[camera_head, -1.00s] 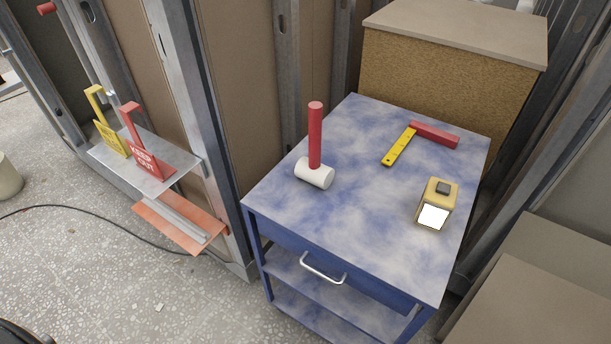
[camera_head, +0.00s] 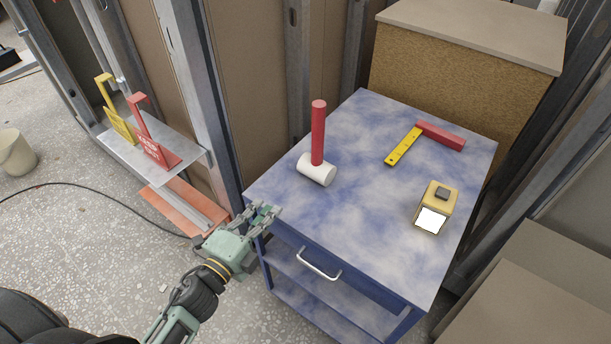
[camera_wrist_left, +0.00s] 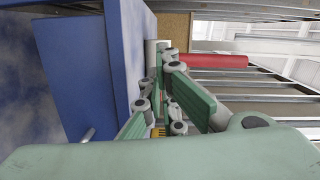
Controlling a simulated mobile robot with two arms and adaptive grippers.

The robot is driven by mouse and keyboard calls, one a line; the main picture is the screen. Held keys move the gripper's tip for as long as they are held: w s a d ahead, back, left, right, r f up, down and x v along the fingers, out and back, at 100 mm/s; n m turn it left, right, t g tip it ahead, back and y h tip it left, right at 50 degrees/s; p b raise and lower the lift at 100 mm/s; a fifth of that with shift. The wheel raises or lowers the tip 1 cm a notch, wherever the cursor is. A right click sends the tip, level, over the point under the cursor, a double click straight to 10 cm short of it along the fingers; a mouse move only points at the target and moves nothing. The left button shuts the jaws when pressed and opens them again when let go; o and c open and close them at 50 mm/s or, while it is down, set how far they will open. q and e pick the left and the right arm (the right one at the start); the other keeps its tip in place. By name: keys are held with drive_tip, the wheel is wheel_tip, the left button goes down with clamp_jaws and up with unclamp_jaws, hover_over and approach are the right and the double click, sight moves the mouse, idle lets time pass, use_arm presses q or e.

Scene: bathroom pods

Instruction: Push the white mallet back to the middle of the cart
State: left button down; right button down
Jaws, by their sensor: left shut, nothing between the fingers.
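The white mallet (camera_head: 316,170) stands on its white head near the left edge of the blue cart (camera_head: 340,225), its red handle upright. In the left wrist view the red handle (camera_wrist_left: 215,61) lies sideways beyond the fingers, with part of the white head (camera_wrist_left: 150,52) beside it. My left gripper (camera_head: 270,211) is shut and empty at the cart's front left corner, short of the mallet and apart from it. It also fills the middle of the left wrist view (camera_wrist_left: 165,100). My right gripper is not in view.
On the cart's right half lie a red and yellow square (camera_head: 405,145) and a yellow box-shaped tool (camera_head: 436,205). The cart's middle is clear. Metal studs stand close along its left side.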

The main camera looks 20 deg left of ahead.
use_arm(q)
drive_tip(key=d+m+h, duration=0.2)
drive_tip(key=m, duration=0.1)
drive_tip(key=p, duration=0.3)
approach(312, 170)
drive_tip(key=x, duration=0.7)
